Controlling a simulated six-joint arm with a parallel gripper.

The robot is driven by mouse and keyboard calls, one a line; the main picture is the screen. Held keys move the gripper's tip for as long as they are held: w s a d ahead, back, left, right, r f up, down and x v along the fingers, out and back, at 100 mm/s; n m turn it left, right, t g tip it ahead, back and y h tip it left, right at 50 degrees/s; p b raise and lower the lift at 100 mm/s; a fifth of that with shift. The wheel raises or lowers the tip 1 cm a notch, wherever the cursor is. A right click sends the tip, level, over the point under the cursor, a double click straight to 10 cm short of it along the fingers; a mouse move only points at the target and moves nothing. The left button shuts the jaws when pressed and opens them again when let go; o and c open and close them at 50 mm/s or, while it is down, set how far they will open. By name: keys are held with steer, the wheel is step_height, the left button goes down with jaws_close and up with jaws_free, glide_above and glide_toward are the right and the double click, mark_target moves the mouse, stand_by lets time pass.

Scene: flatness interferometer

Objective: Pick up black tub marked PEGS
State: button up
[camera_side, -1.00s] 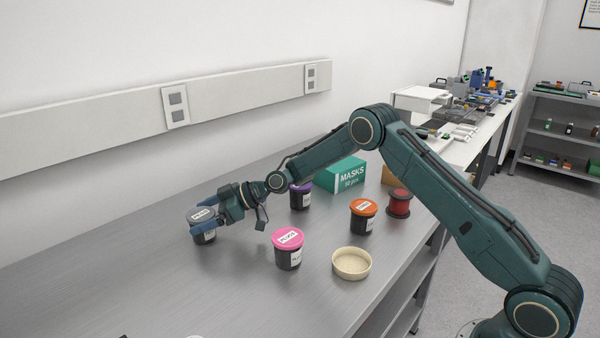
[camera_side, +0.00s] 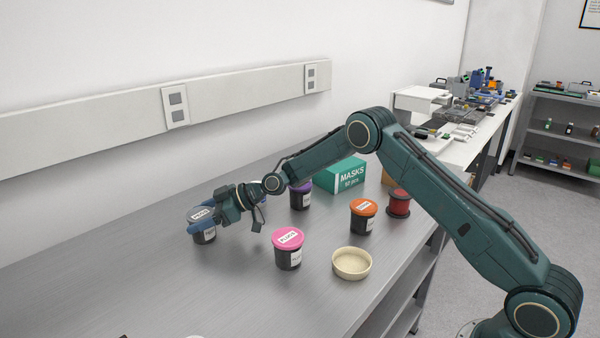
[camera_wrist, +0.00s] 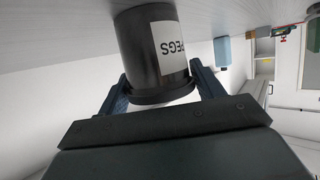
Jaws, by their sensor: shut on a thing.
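The black tub marked PEGS (camera_side: 204,236) stands at the left of the steel bench in the side view, with a grey lid and a white label. It fills the middle of the wrist view (camera_wrist: 146,50), where its PEGS label shows upside down. My gripper (camera_side: 201,224) is shut on the tub, with a blue finger on either side near the lid; the fingers also show in the wrist view (camera_wrist: 160,92). The tub looks upright. I cannot tell whether its base touches the bench.
A pink-lidded tub (camera_side: 288,250) stands to the right, with a cream dish (camera_side: 351,263) beyond it. An orange-lidded tub (camera_side: 363,217), a purple-lidded tub (camera_side: 300,198), a red spool (camera_side: 398,204) and a green MASKS box (camera_side: 343,176) stand further back. The bench's front left is mostly clear.

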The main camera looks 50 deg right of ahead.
mark_target(201, 213)
steer(key=shift+r, duration=0.1)
step_height(201, 213, up, 20)
stand_by(0.8)
stand_by(0.5)
